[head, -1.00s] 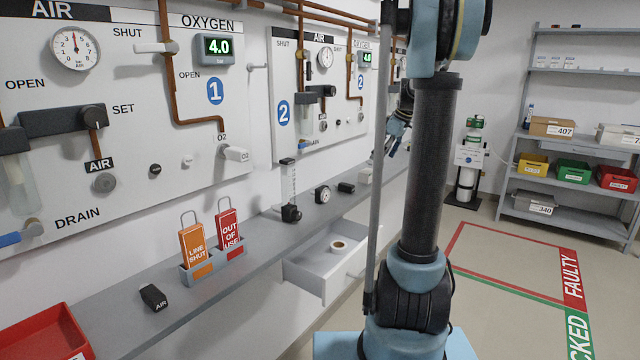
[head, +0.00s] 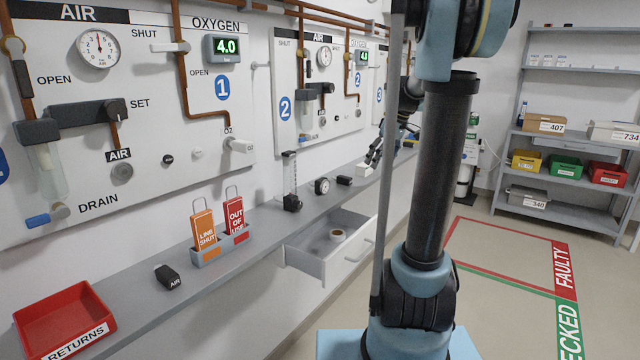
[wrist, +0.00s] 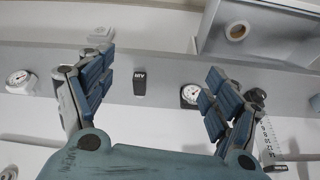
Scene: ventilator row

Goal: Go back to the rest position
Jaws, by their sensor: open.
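My gripper (head: 376,152) shows in the head view just left of my arm, over the far part of the wall shelf. Part of it is hidden behind my arm. In the wrist view my gripper (wrist: 158,68) has its two blue-padded fingers spread wide. Nothing is held between them. A black block marked AIR (wrist: 140,84) shows on the shelf beyond the gap, with a round gauge (wrist: 190,95) to its right.
A long grey shelf (head: 130,290) runs under the ventilator panels. It bears a red returns tray (head: 62,322), a tag holder (head: 222,250) and a flowmeter (head: 290,180). A drawer (head: 308,268) stands open with a roll (head: 337,234) inside. Open floor (head: 500,265) lies right.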

